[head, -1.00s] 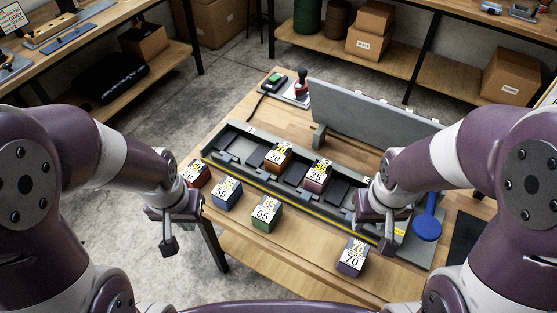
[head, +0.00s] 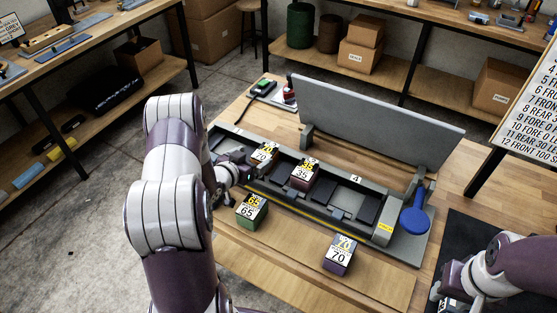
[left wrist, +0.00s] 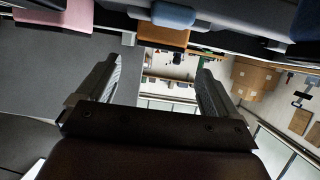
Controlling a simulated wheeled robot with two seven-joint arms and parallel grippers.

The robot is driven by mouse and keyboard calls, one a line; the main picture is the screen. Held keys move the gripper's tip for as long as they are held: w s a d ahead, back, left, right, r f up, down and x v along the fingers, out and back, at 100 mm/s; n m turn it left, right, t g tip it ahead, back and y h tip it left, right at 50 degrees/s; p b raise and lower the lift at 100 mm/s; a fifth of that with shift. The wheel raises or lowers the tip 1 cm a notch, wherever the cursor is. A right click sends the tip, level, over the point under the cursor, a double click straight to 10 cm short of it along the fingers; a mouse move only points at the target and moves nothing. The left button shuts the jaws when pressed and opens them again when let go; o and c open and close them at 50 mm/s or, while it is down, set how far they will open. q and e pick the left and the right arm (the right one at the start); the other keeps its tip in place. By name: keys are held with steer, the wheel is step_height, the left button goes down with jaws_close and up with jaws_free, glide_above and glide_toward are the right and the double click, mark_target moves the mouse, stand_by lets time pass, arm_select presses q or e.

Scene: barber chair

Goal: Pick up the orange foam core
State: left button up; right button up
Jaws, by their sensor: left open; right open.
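The orange foam core (head: 264,155), labelled 70, sits in a slot toward the left part of the grey tray (head: 330,212). In the left wrist view, an orange block (left wrist: 163,37) shows ahead of the fingertips, roughly between them, with a blue block (left wrist: 174,15) beside it. My left gripper (head: 235,174) is open and empty at the tray's near left side, close to the orange core but apart from it; its fingers (left wrist: 158,75) stand wide in the wrist view. My right gripper (head: 441,289) is open, low at the right edge, partly out of frame.
A green block (head: 252,211) and a purple block (head: 340,254) stand on the table in front. A raised grey lid (head: 375,120) stands behind; a blue paddle (head: 413,221) lies right.

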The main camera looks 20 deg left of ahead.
mark_target(265, 151)
arm_select(q)
steer(key=p+x, duration=0.1)
steer(key=x, duration=0.7)
steer(key=shift+s+d+f+p, duration=0.1)
steer(key=shift+p, duration=0.3)
steer(key=shift+f, duration=0.1)
steer(key=c, duration=1.1)
